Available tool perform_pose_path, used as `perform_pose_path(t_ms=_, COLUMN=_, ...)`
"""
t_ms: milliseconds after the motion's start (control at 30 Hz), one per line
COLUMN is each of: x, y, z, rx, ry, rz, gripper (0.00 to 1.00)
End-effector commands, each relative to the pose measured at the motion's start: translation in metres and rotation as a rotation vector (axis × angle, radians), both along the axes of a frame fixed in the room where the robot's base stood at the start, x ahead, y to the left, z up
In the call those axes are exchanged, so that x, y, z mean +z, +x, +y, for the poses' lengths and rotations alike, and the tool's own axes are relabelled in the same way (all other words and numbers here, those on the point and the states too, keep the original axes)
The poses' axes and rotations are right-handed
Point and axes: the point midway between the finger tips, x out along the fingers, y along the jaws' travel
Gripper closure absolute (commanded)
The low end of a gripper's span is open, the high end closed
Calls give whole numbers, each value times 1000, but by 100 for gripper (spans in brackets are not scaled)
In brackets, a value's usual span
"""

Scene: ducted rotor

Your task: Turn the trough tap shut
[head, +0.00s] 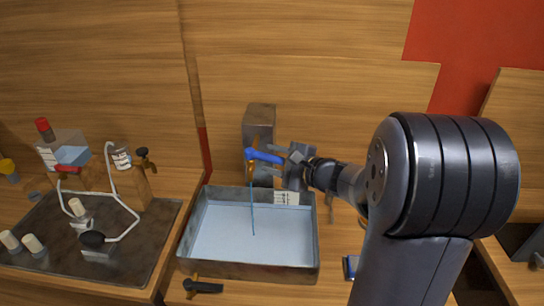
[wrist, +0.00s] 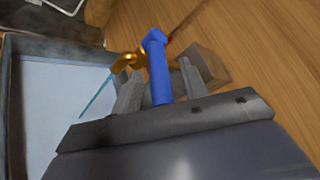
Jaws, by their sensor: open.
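The trough tap has a blue lever (head: 262,156) and a brass body (head: 250,171), in front of a grey post (head: 258,118). A thin blue stream (head: 253,210) runs from it down into the grey trough (head: 318,235). My gripper (head: 279,160) is at the lever from the right. In the wrist view the blue lever (wrist: 158,72) stands between the two open fingers of my gripper (wrist: 160,85), with the brass body (wrist: 126,60) just beyond. Whether either finger touches the lever I cannot tell. The stream (wrist: 97,106) also shows there.
A dark tray (head: 150,225) with white tubing, bottles and small white-capped items lies to the left. A small black-handled valve (head: 205,287) sits below the trough's front edge. A wooden wall (head: 310,60) stands behind the tap. A small blue item (head: 350,266) lies right of the trough.

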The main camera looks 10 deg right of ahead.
Motion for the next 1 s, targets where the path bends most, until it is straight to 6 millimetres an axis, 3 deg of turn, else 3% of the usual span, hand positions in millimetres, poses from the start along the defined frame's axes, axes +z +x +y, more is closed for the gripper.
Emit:
perform_pose_path(t_ms=367, x=-2, y=6, z=5, rx=-1, ry=-1, rz=0, gripper=59)
perform_pose_path(t_ms=900, x=-2, y=6, z=4, rx=0, ry=-1, rz=-1, gripper=100)
perform_pose_path(t_ms=1000, x=-2, y=6, z=4, rx=0, ry=-1, rz=-1, gripper=100)
